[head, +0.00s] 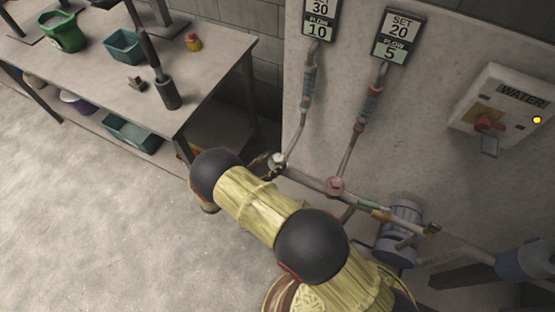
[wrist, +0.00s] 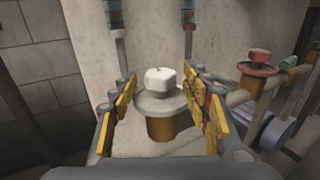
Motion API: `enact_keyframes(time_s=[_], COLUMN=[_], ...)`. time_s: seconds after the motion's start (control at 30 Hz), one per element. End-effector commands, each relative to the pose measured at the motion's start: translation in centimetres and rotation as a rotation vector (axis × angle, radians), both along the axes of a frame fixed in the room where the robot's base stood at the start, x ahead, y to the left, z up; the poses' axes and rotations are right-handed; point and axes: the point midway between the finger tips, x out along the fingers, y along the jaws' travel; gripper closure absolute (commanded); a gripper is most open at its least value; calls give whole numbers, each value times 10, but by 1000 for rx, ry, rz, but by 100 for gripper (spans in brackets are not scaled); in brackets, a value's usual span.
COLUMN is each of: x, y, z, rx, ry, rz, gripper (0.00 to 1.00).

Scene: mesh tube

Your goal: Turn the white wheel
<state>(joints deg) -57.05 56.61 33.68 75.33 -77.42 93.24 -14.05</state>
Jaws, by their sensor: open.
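The white wheel (wrist: 158,102) is a pale round disc with a blocky white knob on top and a brassy yellow stem below. In the wrist view it sits between the two fingers of my gripper (wrist: 160,84). The fingers are open, with a visible gap on both sides of the wheel. In the head view the white wheel (head: 278,160) shows small at the pipe by the wall panel, just beyond my gripper. My arm hides most of the gripper there.
A red wheel (head: 335,186) on the same pipe is to the right, also seen in the wrist view (wrist: 250,56). Two thin tubes (head: 308,90) rise to the flow displays. A workbench (head: 95,75) stands at left. A water switch box (head: 503,105) hangs at right.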

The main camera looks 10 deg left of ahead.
Motion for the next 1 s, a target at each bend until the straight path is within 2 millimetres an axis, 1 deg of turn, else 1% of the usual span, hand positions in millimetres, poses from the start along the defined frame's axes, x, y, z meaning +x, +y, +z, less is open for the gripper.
enact_keyframes(time_s=[0.1,0.2,0.47,0.57,1.0], x=[8,12,13,13,13], y=[-9,-12,-13,-13,-13], z=[-1,0,0,0,0], rx=[1,0,0,0,1], ry=[-1,0,0,0,1], rz=[-2,-1,0,0,0], gripper=[53,53,53,57,82])
